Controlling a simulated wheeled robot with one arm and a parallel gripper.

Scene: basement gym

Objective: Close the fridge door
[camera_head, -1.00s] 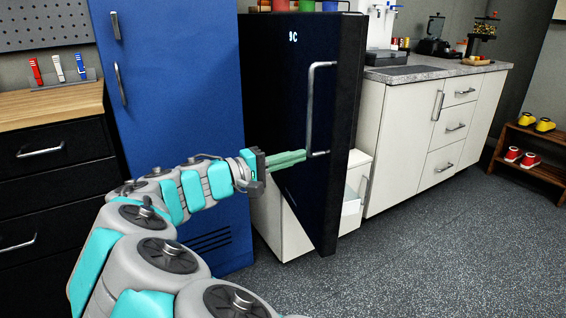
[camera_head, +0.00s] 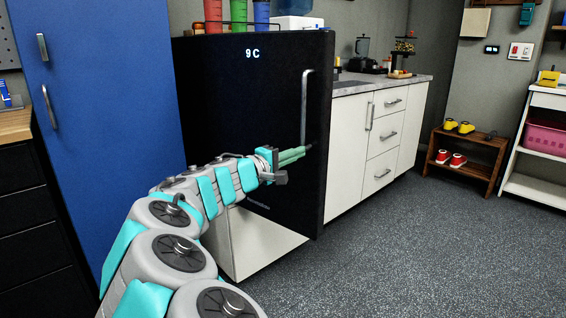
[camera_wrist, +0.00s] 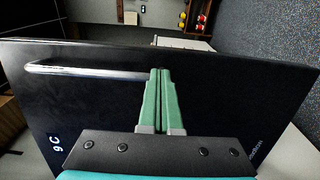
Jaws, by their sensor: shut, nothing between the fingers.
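The black fridge door (camera_head: 250,105) has a "9 C" display and a vertical silver handle (camera_head: 305,105) near its right edge. It nearly covers the fridge front in the head view; whether a gap is left at its edge cannot be told. My gripper (camera_head: 308,148) is shut and empty, with its green fingers in front of the door by the handle's lower end. In the wrist view my gripper (camera_wrist: 159,70) lies over the dark door, beside the end of the handle (camera_wrist: 85,70). Whether the fingertips touch the door cannot be told.
A blue locker (camera_head: 100,110) stands left of the fridge. A white counter cabinet (camera_head: 350,150) stands to its right. Several coloured cups (camera_head: 237,14) stand on top of the fridge. A wooden shoe rack (camera_head: 465,165) is further right. The speckled floor (camera_head: 400,250) in front is clear.

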